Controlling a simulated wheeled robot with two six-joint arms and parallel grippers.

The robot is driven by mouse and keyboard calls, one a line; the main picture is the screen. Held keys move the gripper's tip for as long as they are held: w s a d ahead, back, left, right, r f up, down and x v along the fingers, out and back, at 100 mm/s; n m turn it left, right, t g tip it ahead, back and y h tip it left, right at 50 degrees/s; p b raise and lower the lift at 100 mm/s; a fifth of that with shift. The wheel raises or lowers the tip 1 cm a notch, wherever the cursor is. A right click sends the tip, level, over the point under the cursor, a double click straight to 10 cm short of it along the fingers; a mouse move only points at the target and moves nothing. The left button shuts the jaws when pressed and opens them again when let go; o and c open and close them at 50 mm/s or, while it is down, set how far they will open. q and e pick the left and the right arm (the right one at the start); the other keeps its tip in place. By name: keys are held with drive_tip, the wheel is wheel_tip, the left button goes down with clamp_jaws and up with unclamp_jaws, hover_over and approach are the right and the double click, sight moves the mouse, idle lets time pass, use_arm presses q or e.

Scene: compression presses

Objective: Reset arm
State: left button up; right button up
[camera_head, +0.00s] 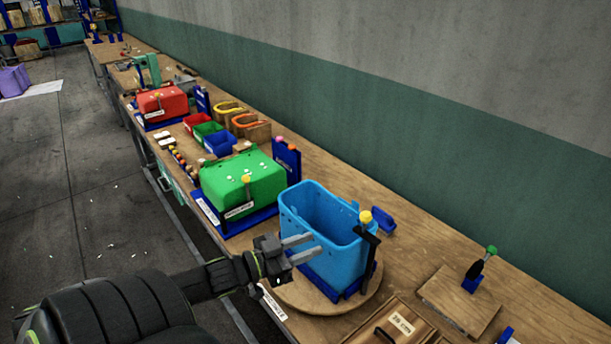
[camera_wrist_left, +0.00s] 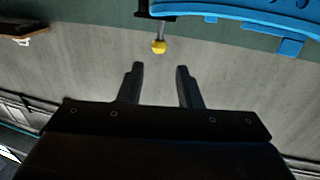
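My left arm (camera_head: 215,278) comes in from the lower left over the near edge of the bench. My left gripper (camera_head: 310,246) is in front of the near side of a light blue bin (camera_head: 325,222). Its two fingers are apart with nothing between them. In the left wrist view my left gripper (camera_wrist_left: 160,67) is also open and empty. A yellow knob (camera_wrist_left: 159,47) shows just beyond the fingertips there, and part of the blue bin (camera_wrist_left: 250,12) is at the top right. I cannot tell whether the fingers touch the bin. My right gripper is not in view.
The blue bin stands on a round wooden board (camera_head: 365,305), beside a dark post with a yellow knob (camera_head: 365,216). A green block (camera_head: 245,180) and a red block (camera_head: 160,103) stand farther along the bench. A wooden box (camera_head: 400,325) is at the front. Floor at left is open.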

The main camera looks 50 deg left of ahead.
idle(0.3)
use_arm(q)
drive_tip(key=s+d+f+n+g+y, duration=0.35)
drive_tip(key=s+f+g+y, duration=0.35)
drive_tip(key=f, duration=0.3)
drive_tip(key=s+d+f+g, duration=0.2)
drive_tip(key=s+d+g, duration=0.4)
drive_tip(key=s, duration=0.5)
wheel_tip(320, 180, down, 31)
drive_tip(key=a+g+b, duration=0.2)
drive_tip(key=b, duration=0.5)
drive_tip(key=s+f+b, duration=0.3)
drive_tip(key=s+f, duration=0.4)
drive_tip(key=f, duration=0.4)
drive_tip(key=s+d+f+g+b, duration=0.1)
drive_tip(key=s+f+b, duration=0.2)
drive_tip(key=s+f, duration=0.5)
wheel_tip(320, 180, down, 4)
drive_tip(key=shift+s+d+f+h+b, duration=0.1)
drive_tip(key=shift+s+d+h+b, duration=0.1)
drive_tip(key=shift+d+h+b, duration=0.15)
